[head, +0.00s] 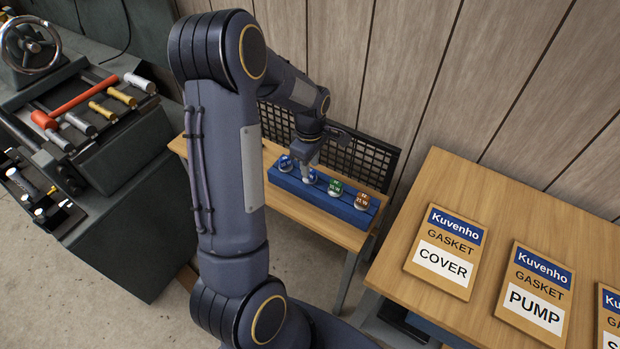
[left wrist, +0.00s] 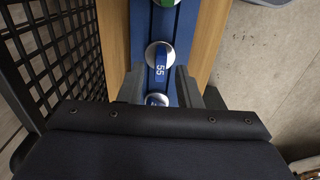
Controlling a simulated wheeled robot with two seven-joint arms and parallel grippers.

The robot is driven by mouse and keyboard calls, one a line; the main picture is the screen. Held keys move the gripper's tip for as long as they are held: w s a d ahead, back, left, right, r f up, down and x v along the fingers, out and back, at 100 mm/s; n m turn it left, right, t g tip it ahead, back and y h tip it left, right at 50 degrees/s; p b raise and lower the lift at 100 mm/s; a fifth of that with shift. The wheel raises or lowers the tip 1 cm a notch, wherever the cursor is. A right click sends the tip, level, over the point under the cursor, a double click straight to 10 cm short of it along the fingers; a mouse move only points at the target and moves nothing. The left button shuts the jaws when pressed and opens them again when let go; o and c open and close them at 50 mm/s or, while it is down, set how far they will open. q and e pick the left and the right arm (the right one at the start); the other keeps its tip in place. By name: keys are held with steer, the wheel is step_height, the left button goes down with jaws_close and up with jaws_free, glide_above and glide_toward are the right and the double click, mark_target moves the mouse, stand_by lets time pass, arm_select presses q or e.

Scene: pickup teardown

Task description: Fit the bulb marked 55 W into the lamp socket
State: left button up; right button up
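The bulb marked 55 (left wrist: 160,72) has a blue label and a silver round part. It stands in a blue rack (head: 345,212), which also shows in the left wrist view (left wrist: 183,40). In the head view it appears to be the second blue bulb (head: 310,177) from the left. My left gripper (head: 307,169) points down at it from above. In the left wrist view its fingers (left wrist: 159,84) are apart, one on each side of the bulb's line; I cannot tell whether they touch it. I see no lamp socket. My right gripper is out of view.
The rack also holds another blue bulb (head: 285,163), a green one (head: 335,187) and a brown one (head: 362,201). A black mesh panel (head: 375,160) stands behind. Gasket boards (head: 445,252) lie on the right table. A dark bench with tools (head: 110,190) is at left.

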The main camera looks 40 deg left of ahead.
arm_select(q)
steer(key=shift+f, duration=0.7)
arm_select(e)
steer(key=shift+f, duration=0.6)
